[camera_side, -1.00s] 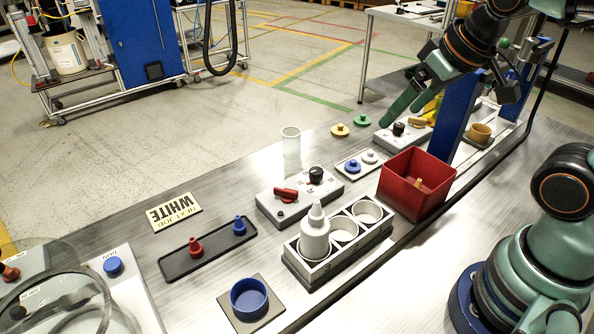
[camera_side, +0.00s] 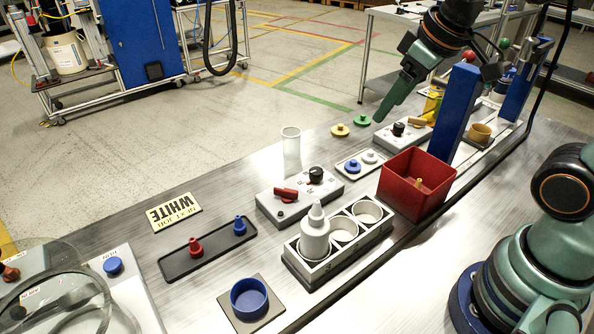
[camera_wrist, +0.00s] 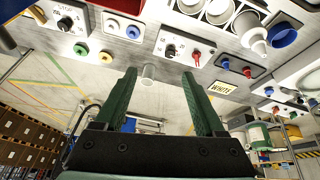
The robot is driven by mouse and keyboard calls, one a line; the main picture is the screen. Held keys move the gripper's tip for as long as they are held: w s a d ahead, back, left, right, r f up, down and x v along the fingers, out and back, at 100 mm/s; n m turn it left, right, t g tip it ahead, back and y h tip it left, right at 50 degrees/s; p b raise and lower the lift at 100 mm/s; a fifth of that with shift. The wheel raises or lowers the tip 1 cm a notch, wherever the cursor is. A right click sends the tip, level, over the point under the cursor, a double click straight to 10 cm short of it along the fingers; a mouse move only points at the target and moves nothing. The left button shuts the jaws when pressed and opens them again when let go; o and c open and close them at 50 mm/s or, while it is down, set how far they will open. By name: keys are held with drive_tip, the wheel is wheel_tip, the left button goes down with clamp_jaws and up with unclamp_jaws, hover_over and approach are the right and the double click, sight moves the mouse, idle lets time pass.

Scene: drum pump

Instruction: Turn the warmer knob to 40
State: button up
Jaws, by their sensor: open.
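Two grey control boxes with black knobs are in view; I cannot read which is the warmer. The nearer box (camera_side: 268,206) has a black knob (camera_side: 316,174) and a red lever (camera_side: 286,195). The farther box (camera_side: 384,143) has a black knob (camera_side: 398,128) and an orange lever. The wrist view shows the nearer box's knob (camera_wrist: 170,51) and the farther box's knob (camera_wrist: 65,23) near the top. My gripper (camera_side: 385,112) is above the table's far edge, apart from both boxes. It is open and empty, with its fingers apart in the wrist view (camera_wrist: 158,72).
A red bin (camera_side: 410,200), a blue post (camera_side: 455,115) and a rack (camera_side: 300,270) holding a white bottle (camera_side: 315,235) stand near the boxes. A clear cylinder (camera_side: 291,150) stands behind the nearer box. Yellow and green discs (camera_side: 362,120) lie near the far edge.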

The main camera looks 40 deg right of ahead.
drive_tip(key=w+a+f+n+g, duration=0.2)
drive_tip(key=w+n, duration=0.4)
drive_tip(key=w, duration=0.1)
drive_tip(key=n+g, duration=0.3)
drive_tip(key=n, duration=0.4)
approach(316, 170)
wheel_tip(316, 170, down, 8)
drive_tip(key=shift+s+f, duration=0.2)
drive_tip(key=shift+f, duration=0.05)
clamp_jaws()
